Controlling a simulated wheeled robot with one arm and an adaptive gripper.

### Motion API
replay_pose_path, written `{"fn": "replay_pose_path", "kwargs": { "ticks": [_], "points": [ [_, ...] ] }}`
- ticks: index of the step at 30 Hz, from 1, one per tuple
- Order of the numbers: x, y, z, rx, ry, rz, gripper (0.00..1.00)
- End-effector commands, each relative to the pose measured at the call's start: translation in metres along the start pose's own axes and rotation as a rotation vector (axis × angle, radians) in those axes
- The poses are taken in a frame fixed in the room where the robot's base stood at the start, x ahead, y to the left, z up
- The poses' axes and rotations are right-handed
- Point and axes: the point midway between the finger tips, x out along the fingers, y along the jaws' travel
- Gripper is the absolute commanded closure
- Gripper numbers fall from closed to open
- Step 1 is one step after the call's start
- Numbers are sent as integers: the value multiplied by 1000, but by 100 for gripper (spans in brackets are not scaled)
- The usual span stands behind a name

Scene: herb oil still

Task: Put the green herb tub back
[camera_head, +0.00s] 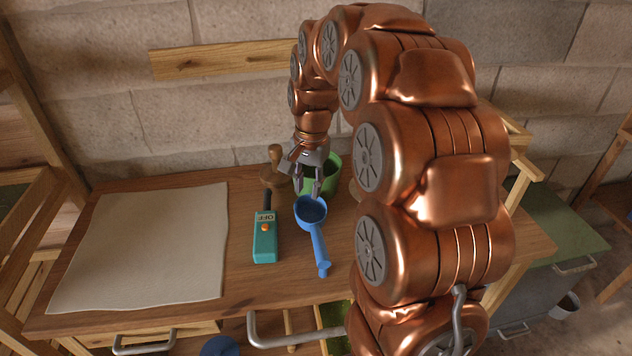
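The green herb tub (331,181) stands on the wooden workbench (180,317) near the wall. My arm and gripper hide part of it. My gripper (309,190) points down at the tub's front left side, just behind the blue scoop. Its two fingers are apart, with a gap between them, and I see nothing held. Whether a finger touches the tub, I cannot tell.
The blue scoop (311,213) lies in front of my gripper, its handle toward the front edge. A teal device (265,245) reading OFF and a wooden knobbed tool (274,172) are left of it. A pale sheet (145,245) covers the bench's left.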

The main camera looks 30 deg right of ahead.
Motion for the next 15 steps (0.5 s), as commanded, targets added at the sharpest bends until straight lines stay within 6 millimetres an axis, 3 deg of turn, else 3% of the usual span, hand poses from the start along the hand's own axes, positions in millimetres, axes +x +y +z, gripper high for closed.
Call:
{"fn": "replay_pose_path", "kwargs": {
  "ticks": [3, 7, 12, 15],
  "points": [
    [12, -3, -48, 147, 17, -18, 68],
    [22, -1, -94, 293, 36, -35, 68],
    [33, 5, -134, 426, 53, -52, 68],
    [35, 7, -146, 467, 60, -58, 68]
  ]
}}
